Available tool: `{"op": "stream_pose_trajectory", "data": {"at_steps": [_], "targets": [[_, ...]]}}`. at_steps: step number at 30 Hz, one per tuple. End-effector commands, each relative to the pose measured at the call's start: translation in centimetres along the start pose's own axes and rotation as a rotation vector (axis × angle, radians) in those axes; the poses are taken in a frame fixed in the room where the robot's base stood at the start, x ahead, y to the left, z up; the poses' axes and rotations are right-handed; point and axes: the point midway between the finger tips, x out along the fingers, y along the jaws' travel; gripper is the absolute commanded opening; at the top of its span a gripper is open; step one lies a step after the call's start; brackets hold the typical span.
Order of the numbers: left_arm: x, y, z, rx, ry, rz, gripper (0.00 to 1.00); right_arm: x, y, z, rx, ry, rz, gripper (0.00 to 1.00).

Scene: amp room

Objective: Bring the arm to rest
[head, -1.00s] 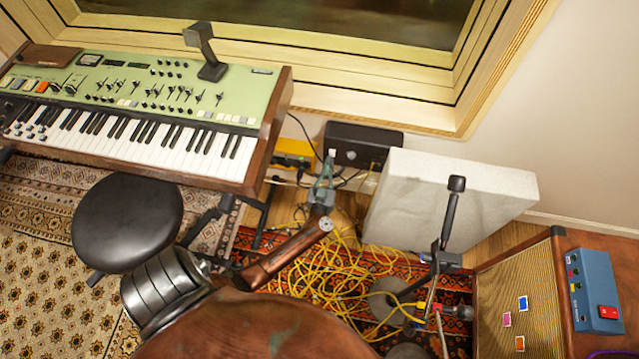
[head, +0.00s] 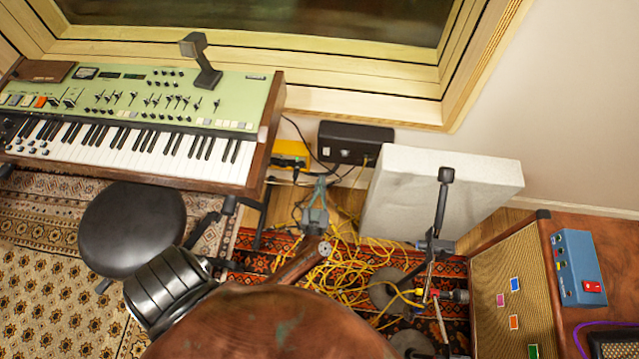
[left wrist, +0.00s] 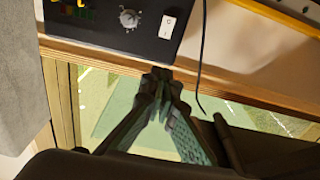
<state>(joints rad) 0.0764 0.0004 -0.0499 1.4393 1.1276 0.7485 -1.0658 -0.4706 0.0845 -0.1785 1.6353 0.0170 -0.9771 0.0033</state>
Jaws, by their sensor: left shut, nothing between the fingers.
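My left gripper (head: 320,182) is at the end of my copper-coloured arm, in the middle of the head view. Its grey-green fingers are closed together, point toward the wall and hold nothing. In the left wrist view its fingertips (left wrist: 158,76) meet just below a black box (left wrist: 120,22) with a knob and a white switch in the picture. The head view shows a black box (head: 352,138) by the wall beyond the fingers. My right gripper is in neither view.
A green-topped keyboard (head: 205,100) and a round black stool (head: 130,228) stand on the left. Yellow cables (head: 345,268) tangle on the rug. A pale panel (head: 430,185), a microphone stand (head: 441,205) and an amplifier (head: 510,285) are on the right.

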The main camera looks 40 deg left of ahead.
Motion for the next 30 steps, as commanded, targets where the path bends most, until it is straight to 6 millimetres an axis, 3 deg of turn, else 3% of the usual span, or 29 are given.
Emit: {"op": "stream_pose_trajectory", "data": {"at_steps": [18, 22, 26, 30], "targets": [[-0.1, 0.0, 0.1, 0.0, -0.001, 0.003, 0.0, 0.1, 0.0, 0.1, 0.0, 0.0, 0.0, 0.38], [-1.0, 0.8, 0.9, 0.004, -0.025, 0.081, 0.0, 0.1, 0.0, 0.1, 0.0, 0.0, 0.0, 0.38], [-4.1, 3.0, 3.8, 0.018, -0.123, 0.293, 0.0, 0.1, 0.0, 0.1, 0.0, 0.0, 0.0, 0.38], [-11.0, 4.5, 9.5, 0.06, -0.356, 0.552, 0.0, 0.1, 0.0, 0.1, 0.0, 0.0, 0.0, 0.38]]}}
